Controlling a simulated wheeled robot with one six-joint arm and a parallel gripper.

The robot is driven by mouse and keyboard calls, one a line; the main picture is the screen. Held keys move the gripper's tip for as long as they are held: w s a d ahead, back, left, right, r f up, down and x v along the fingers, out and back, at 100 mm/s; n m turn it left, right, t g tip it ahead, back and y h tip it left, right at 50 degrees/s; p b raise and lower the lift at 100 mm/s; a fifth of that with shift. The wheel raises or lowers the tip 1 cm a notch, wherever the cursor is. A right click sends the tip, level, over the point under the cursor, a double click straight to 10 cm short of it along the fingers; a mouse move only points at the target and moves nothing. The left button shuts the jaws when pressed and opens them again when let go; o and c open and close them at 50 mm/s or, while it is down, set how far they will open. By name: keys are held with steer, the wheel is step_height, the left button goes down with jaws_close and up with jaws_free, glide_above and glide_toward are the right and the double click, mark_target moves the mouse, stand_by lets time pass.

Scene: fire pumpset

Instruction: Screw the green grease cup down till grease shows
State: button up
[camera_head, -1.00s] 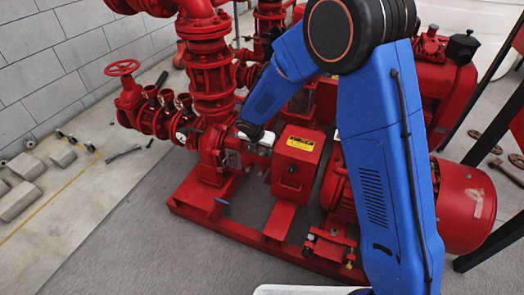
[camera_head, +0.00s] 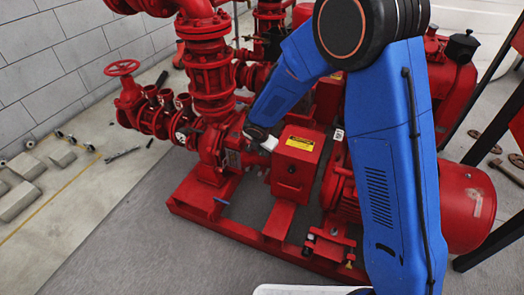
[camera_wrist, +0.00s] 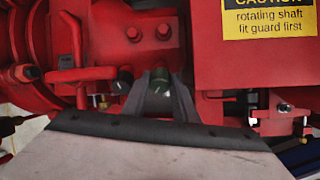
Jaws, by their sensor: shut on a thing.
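The fingers hide the cup's sides and lower part. A second small dark round cap (camera_wrist: 123,80) sits just left of the left finger. In the head view my gripper (camera_head: 268,143) is at the pump, beside the coupling guard; its fingertips and the cup cannot be made out there. No grease can be made out.
The red coupling guard (camera_head: 297,152) with its yellow caution label stands close to the right of my gripper; it fills the upper right of the wrist view. Red pipework (camera_head: 208,65) rises behind. A red pipe arm (camera_wrist: 85,74) lies left of the fingers. The floor in front is clear.

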steer(key=shift+s+d+m+t+y, duration=0.15)
steer(key=shift+m+t+y, duration=0.3)
steer(key=shift+m, duration=1.05)
steer(key=shift+m+t+y, duration=0.35)
steer(key=shift+m, duration=0.55)
steer(key=shift+s+d+f+m+t+y, duration=0.15)
steer(key=shift+m+t, duration=0.2)
steer(key=shift+m, duration=0.65)
steer(key=shift+s+f+m+t+y, duration=0.15)
steer(key=shift+m+t, duration=0.2)
steer(key=shift+m, duration=0.65)
steer(key=shift+w+r, duration=0.1)
steer(key=o, duration=1)
steer(key=shift+o, duration=0.2)
steer(key=shift+r, duration=0.1)
steer(key=v, duration=1.7)
steer(key=shift+r, duration=0.1)
